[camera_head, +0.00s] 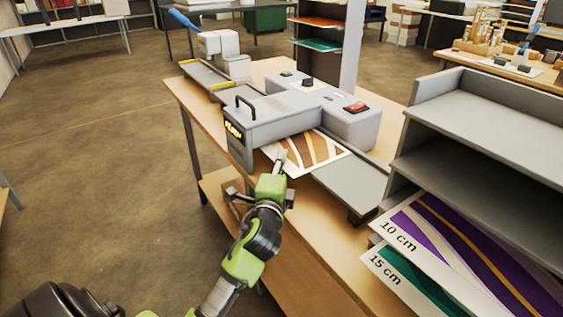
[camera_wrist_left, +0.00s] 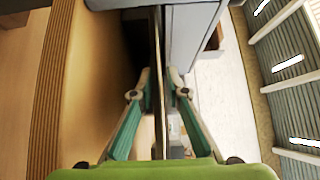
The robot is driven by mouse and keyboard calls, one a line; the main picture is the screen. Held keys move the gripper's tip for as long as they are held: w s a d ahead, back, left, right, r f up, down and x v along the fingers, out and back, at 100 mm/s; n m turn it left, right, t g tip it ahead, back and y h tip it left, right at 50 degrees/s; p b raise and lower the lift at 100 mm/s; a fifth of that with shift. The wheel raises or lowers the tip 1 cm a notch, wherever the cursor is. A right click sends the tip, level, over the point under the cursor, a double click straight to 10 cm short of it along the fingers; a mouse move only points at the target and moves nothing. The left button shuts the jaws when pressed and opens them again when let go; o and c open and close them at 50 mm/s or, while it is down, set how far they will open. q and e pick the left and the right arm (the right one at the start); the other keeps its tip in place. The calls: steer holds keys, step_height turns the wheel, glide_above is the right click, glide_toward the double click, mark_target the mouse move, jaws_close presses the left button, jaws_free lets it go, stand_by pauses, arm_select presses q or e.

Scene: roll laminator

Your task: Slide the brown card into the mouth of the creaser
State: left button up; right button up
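The brown card (camera_head: 322,153), striped brown, tan and white, lies on the grey tray (camera_head: 350,185) in front of the grey machine with a black handle, which I take to be the creaser (camera_head: 275,112). The card's far edge is hidden at the machine's underside, so I cannot tell how deep it reaches. My left gripper (camera_head: 281,158) is at the card's left edge. In the left wrist view its teal-padded fingers (camera_wrist_left: 160,88) stand close on either side of the thin card (camera_wrist_left: 159,45), seen edge-on, and look shut on it. My right gripper is not in view.
A grey shelf rack (camera_head: 480,135) stands close on the right, with purple and green sheets marked 10 cm and 15 cm. A white device with a blue lever (camera_head: 222,50) stands at the table's far end. Open floor (camera_head: 90,160) lies left of the wooden table.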

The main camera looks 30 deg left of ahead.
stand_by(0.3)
arm_select(q)
steer(key=shift+s+d, duration=0.1)
steer(key=shift+s, duration=0.1)
steer(key=v, duration=1.1)
steer(key=shift+s, duration=0.3)
steer(key=shift+d, duration=0.15)
